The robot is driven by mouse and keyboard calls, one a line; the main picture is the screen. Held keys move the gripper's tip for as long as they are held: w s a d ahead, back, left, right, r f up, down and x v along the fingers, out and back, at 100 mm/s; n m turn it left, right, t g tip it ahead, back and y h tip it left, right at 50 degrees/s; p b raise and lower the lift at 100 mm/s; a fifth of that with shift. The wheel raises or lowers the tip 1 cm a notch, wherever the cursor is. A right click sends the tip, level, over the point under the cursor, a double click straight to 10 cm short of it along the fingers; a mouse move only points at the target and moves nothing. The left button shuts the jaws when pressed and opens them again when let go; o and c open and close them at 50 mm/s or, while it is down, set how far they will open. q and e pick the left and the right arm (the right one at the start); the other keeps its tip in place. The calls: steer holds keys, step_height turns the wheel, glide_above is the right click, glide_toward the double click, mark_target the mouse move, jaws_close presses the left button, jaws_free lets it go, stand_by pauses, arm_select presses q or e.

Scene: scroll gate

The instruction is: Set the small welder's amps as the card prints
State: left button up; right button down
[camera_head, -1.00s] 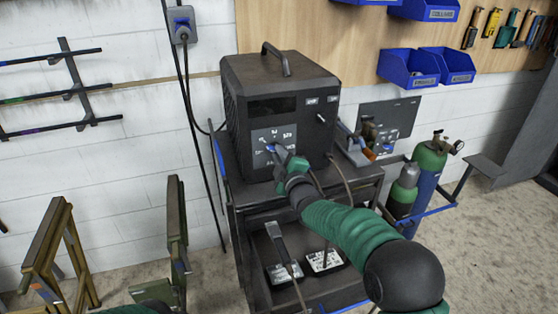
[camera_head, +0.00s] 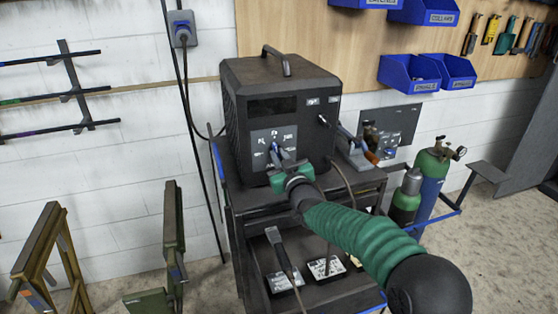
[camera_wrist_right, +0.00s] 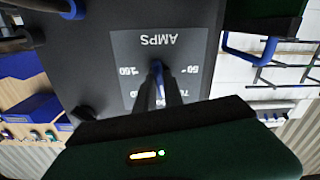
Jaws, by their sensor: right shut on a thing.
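The small welder (camera_head: 282,105) is a dark box with a top handle, standing on a cart. Its grey amps panel (camera_head: 262,137) carries a dial with printed numbers around a blue-marked knob. My left gripper is not in view.
The cart (camera_head: 250,212) has a cable hanging in front. A torch with a copper tip (camera_head: 370,157) rests at its right, near green gas cylinders (camera_head: 430,165). Blue bins (camera_head: 410,72) hang above.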

steer(key=m+b, duration=0.1)
steer(key=m, duration=0.3)
steer(key=m+b, duration=0.1)
steer(key=m, duration=0.3)
steer(key=f+m+b, duration=0.1)
steer(key=m+b, duration=0.1)
steer(key=m, duration=0.2)
steer(key=shift+a, duration=0.15)
steer(key=shift+r, duration=0.1)
stand_by(0.4)
steer(key=c, duration=1.6)
jaws_free()
steer(key=shift+o, duration=0.7)
steer(key=shift+r, duration=0.15)
steer(key=shift+r, duration=0.1)
